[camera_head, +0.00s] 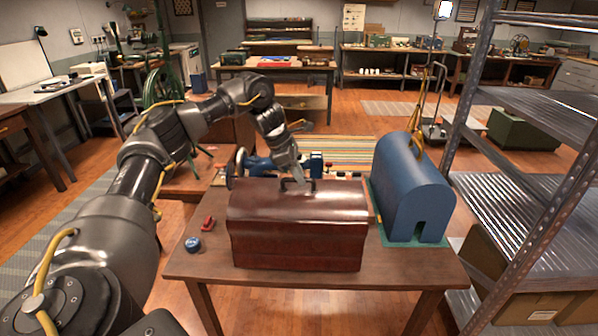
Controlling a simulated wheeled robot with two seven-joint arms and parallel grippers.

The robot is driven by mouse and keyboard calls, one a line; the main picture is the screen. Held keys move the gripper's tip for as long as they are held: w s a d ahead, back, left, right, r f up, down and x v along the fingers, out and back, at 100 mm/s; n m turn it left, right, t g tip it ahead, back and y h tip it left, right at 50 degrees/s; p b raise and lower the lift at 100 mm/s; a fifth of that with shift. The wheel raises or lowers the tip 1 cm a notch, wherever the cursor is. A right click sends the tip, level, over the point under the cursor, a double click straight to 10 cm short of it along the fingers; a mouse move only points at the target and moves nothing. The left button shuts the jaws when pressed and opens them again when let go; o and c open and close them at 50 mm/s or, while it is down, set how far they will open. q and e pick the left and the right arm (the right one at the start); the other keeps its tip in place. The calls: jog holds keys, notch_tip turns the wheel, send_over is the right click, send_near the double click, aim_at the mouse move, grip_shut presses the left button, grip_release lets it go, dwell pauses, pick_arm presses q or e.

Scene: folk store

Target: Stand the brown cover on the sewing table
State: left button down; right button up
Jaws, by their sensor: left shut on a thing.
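The brown cover (298,225) is a glossy red-brown case with a rounded top and a dark handle. It is upright over the front middle of the sewing table (404,268); I cannot tell whether its base touches the tabletop. My left gripper (297,184) reaches over from behind and is shut on the cover's handle. A blue arched cover (412,187) stands on a green mat at the table's right. A blue sewing machine (262,166) is partly hidden behind the brown cover and my gripper. My right gripper is not in view.
A small blue round item (193,244) and a red item (208,223) lie on the table's left. A metal shelf (530,150) with a cardboard box (520,280) stands close at the right. Striped rugs and open floor lie behind the table.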

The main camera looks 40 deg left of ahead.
aim_at(299, 192)
pick_arm(q)
jog(key=shift+f+p, duration=0.3)
jog(key=shift+f, duration=1.45)
jog(key=c, duration=1.9)
grip_release()
jog(key=shift+s+f, duration=0.1)
jog(key=shift+f, duration=0.05)
jog(key=o, duration=0.5)
jog(key=shift+c, duration=0.2)
jog(key=v, duration=0.6)
jog(key=shift+r, duration=0.35)
jog(key=p+v, duration=0.1)
jog(key=v, duration=0.4)
jog(key=shift+r+p, duration=0.25)
jog(key=shift+p, duration=0.15)
